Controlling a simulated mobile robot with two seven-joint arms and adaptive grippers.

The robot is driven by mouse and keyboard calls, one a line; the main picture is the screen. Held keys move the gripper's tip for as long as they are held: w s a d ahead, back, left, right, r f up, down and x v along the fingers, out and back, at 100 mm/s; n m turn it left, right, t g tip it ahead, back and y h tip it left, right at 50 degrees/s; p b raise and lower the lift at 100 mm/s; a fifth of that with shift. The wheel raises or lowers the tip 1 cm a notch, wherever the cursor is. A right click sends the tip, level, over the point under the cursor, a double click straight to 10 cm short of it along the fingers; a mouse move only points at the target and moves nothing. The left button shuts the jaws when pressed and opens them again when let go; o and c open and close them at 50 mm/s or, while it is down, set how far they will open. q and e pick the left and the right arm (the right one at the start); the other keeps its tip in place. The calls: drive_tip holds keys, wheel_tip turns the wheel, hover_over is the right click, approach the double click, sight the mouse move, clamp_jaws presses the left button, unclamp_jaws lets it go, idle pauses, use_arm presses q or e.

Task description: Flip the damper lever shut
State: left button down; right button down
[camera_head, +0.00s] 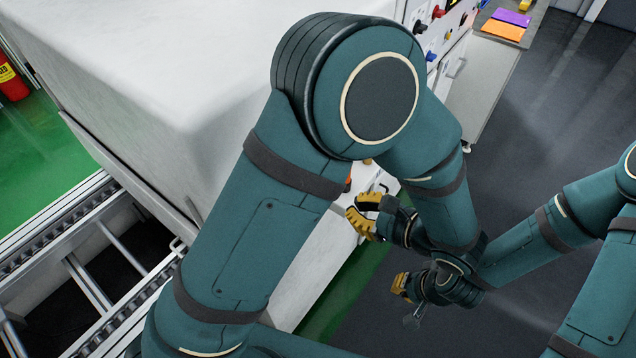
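I cannot pick out the damper lever with certainty. A small dark hooked handle (379,187) shows on the white machine's side face, just above my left gripper; it may be the lever. My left gripper (362,214), with yellow finger pads, is close beside that face, and I cannot tell whether it touches it. My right gripper (401,287), also yellow-padded, is lower and slightly to the right, apart from the machine. Both grippers are small and seen from above, so their finger gaps are unclear. My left arm hides much of the machine's side face.
The large white machine (150,75) fills the upper left. A roller conveyor (95,285) runs at lower left. A panel with knobs (428,28) and a bench with purple and orange sheets (503,30) stand at the top right. The dark floor (560,130) at right is clear.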

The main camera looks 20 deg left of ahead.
use_arm(q)
drive_tip(key=shift+a, duration=0.1)
drive_tip(key=w+a+p, duration=0.1)
drive_tip(key=w+a, duration=0.2)
drive_tip(key=a, duration=0.5)
drive_tip(key=shift+a+p, duration=0.4)
drive_tip(key=shift+w, duration=0.1)
drive_tip(key=shift+w, duration=0.1)
